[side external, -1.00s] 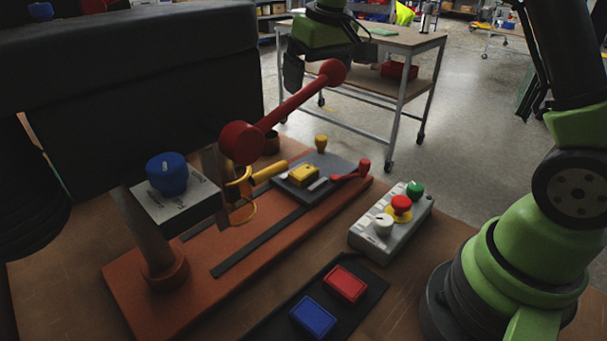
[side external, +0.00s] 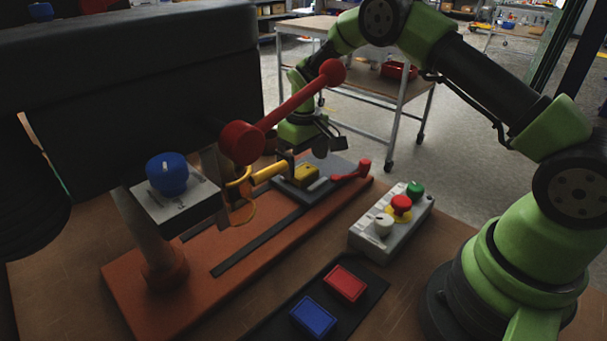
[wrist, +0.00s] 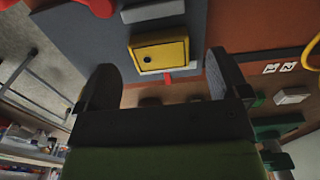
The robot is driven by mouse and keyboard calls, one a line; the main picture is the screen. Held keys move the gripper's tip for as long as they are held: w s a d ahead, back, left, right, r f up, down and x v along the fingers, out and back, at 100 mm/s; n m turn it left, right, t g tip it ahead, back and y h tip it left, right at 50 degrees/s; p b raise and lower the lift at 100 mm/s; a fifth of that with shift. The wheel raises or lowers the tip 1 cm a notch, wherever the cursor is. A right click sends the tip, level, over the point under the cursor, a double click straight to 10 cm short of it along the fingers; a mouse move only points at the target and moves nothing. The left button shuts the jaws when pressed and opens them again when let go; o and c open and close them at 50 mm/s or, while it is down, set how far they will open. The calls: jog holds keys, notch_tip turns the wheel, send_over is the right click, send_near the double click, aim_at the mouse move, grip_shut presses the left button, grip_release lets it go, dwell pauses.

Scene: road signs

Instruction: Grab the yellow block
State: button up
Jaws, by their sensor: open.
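The yellow block (side external: 307,174) sits on a dark grey plate (side external: 340,163) at the far end of the orange-brown base board. In the wrist view the yellow block (wrist: 160,54) has a small dark hole and lies between and just beyond the fingertips. My gripper (side external: 311,157) is open, just above and behind the block in the side view. In the wrist view my gripper (wrist: 161,68) has its fingers spread to both sides of the block, with nothing held. Whether either finger touches the block cannot be told.
A red lever with a ball end (side external: 332,72) crosses in front of my arm. A yellow handle (side external: 269,172) lies left of the block and a small red handle (side external: 364,167) right of it. A button box (side external: 390,222) and red and blue blocks stand nearer the front.

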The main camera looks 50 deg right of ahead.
notch_tip(320, 180, down, 2)
jog(key=shift+f, duration=0.25)
jog(key=c, duration=1.1)
